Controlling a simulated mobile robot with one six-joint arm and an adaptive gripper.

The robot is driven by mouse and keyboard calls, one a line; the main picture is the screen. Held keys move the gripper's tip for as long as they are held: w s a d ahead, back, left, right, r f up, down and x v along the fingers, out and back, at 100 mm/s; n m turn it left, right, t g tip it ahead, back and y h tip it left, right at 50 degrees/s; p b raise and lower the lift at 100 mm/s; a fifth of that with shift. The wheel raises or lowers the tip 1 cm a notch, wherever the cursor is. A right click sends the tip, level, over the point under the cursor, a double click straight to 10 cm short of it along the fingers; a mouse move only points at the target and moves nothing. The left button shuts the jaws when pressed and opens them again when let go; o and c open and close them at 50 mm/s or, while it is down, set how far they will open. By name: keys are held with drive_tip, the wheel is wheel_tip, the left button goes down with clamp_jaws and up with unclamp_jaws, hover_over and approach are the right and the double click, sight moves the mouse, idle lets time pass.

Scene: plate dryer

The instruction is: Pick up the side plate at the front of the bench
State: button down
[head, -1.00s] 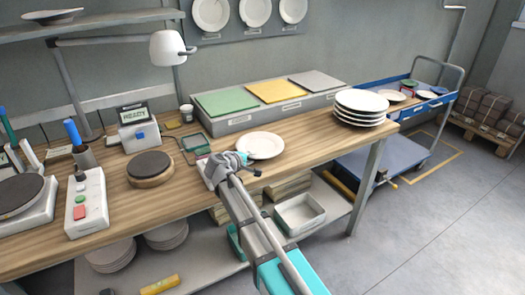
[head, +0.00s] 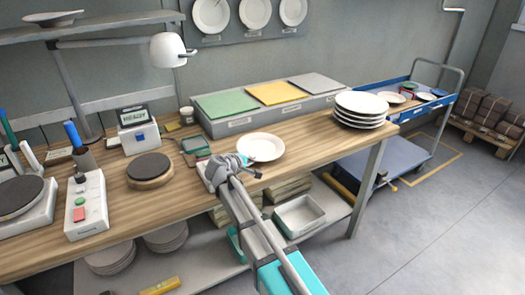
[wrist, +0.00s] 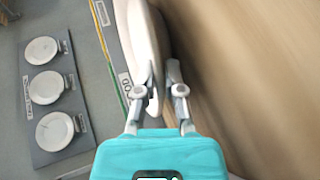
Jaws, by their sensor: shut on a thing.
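The side plate (head: 262,147) is white and round, at the front edge of the wooden bench in the head view. My gripper (head: 246,167) is at its near left rim and shut on it. In the wrist view the plate (wrist: 141,35) is seen nearly edge-on, its rim between the fingertips of my gripper (wrist: 162,75). In the head view the plate looks almost flat; I cannot tell whether it is touching the bench or just above it. My gripper hides part of the near rim.
A stack of plates (head: 360,108) stands to the right on the bench (head: 310,140). Green, yellow and grey pads lie on a raised block (head: 240,124) behind. A round dark disc (head: 149,167) and a control box (head: 87,204) are to the left. Bare bench lies right of the plate.

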idle(0.4)
wheel_tip(320, 180, up, 3)
drive_tip(key=p, duration=0.3)
drive_tip(key=shift+r, duration=0.2)
drive_tip(key=s+a+r+p, duration=0.3)
drive_tip(key=s+r+p, duration=0.6)
drive_tip(key=s, duration=0.4)
drive_tip(key=shift+s+a+r+p, duration=0.25)
drive_tip(key=shift+a+r+p, duration=0.05)
drive_tip(key=shift+p, duration=0.2)
